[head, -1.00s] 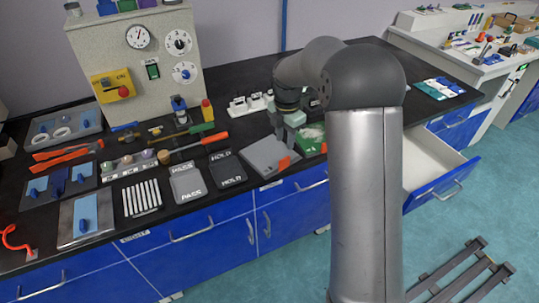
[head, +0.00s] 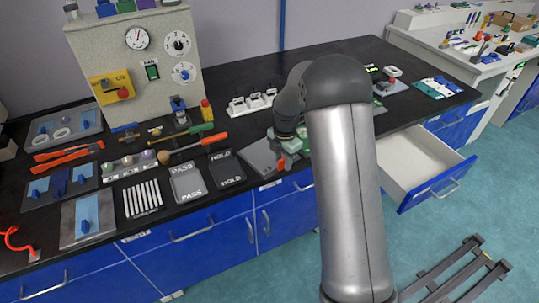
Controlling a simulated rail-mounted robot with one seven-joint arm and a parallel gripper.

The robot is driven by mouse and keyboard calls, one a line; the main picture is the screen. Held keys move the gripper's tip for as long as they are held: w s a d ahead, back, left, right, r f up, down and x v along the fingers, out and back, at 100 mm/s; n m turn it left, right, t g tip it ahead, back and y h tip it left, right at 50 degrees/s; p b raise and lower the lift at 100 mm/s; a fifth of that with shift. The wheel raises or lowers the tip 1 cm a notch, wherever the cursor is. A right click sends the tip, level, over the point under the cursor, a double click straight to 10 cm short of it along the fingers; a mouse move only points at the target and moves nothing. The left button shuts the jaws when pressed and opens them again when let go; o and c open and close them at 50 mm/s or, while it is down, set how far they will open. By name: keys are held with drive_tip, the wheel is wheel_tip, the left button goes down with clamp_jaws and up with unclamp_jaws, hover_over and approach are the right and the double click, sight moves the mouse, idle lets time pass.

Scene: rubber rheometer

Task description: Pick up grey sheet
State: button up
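A flat grey sheet or plate (head: 259,157) lies on the black bench top near its front edge, just right of the dark HOLD plate. I take it to be the grey sheet, but cannot be sure. A small orange-red piece (head: 281,164) shows at its right side. My gripper (head: 283,152) points down over the right part of this sheet, close to the surface. My arm and wrist hide the sheet's right end. The fingers are small and partly covered, so I cannot tell whether they are open or touch anything.
A dark HOLD plate (head: 227,168) and a grey PASS plate (head: 188,182) lie to the left. A row of white holders (head: 252,103) stands behind. A tall beige instrument (head: 138,65) stands back left. An open drawer (head: 427,165) juts out at right.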

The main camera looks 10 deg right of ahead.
clamp_jaws()
drive_tip(key=shift+r, duration=0.1)
